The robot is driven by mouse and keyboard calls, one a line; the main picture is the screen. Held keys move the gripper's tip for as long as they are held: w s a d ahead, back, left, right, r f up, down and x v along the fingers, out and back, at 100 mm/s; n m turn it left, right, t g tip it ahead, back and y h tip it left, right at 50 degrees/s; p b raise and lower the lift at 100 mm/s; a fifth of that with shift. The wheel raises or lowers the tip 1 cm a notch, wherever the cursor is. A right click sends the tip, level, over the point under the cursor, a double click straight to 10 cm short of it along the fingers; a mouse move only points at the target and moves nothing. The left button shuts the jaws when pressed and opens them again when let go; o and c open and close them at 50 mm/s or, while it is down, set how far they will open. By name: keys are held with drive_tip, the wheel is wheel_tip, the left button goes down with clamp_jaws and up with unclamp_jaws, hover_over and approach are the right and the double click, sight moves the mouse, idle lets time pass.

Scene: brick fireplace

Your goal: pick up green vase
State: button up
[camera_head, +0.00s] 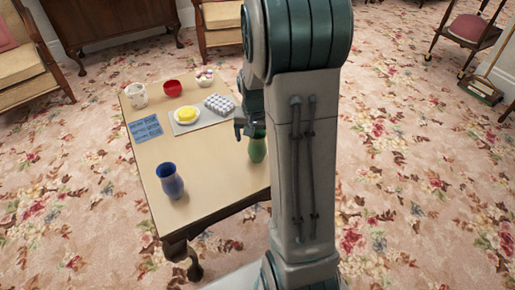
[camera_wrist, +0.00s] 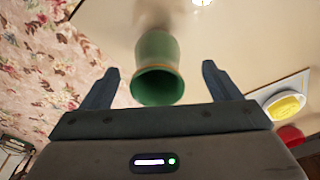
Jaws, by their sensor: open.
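The green vase (camera_head: 257,147) stands on the right side of the wooden table (camera_head: 222,189), partly hidden by my arm in the head view. In the wrist view the green vase (camera_wrist: 158,70) shows its open mouth toward the camera and lies between my two fingers. My gripper (camera_wrist: 160,80) is open, with one finger on each side of the vase and a gap at both sides. In the head view my gripper (camera_head: 241,128) is beside the vase's upper part, mostly hidden by my arm.
A blue vase (camera_head: 169,181) stands near the table's front edge. Further back are a blue note (camera_head: 145,128), a yellow item (camera_head: 186,115) on a white plate, an egg carton (camera_head: 219,104), a red bowl (camera_head: 172,88), a white mug (camera_head: 136,95) and a small bowl (camera_head: 205,79). The table's centre is clear.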

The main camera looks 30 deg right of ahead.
drive_tip(key=f+b, duration=0.1)
drive_tip(key=f, duration=0.2)
drive_tip(key=w+d+f+b, duration=0.1)
drive_tip(key=f, duration=0.1)
drive_tip(key=shift+f+b, duration=0.1)
drive_tip(key=shift+b, duration=0.25)
drive_tip(key=c, duration=1.2)
